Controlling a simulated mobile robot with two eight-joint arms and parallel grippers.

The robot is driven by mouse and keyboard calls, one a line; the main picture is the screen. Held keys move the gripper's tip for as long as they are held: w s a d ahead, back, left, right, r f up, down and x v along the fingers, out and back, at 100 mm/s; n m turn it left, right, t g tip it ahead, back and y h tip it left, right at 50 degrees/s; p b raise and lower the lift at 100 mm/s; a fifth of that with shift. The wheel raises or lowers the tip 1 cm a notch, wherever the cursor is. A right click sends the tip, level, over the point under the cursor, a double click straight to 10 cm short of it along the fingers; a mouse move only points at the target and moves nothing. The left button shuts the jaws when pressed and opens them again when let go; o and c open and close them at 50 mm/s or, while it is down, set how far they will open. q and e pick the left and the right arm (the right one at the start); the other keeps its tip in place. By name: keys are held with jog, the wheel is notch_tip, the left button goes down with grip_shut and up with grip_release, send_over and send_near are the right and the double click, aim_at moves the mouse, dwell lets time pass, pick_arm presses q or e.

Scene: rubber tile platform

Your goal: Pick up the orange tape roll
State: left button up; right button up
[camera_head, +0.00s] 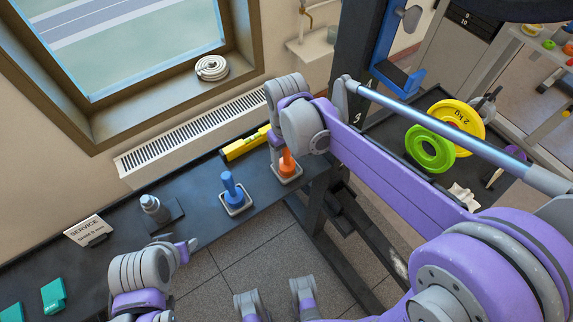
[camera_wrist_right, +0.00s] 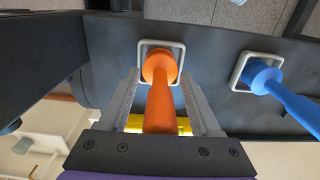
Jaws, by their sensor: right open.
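No orange tape roll can be made out. The orange thing in view is an upright orange piece with a long handle and rounded base (camera_head: 288,163), standing in a square light-rimmed holder on the dark bench. It also shows in the right wrist view (camera_wrist_right: 160,100). My right gripper (camera_head: 279,152) is over it, and partly hides it in the head view. In the right wrist view its jaws (camera_wrist_right: 160,78) are apart, one on each side of the orange handle, with no clear contact. My left gripper (camera_head: 185,249) is low at the left near the bench edge; its jaws are unclear.
A similar blue piece (camera_head: 233,191) stands in its own holder beside the orange one. A yellow level (camera_head: 245,144) lies behind. A grey cylinder (camera_head: 152,205), service sign (camera_head: 88,231) and teal items (camera_head: 54,295) are further left. Green (camera_head: 429,149) and yellow discs (camera_head: 468,116) lie right.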

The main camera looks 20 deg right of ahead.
grip_shut()
jog(key=shift+r, duration=0.15)
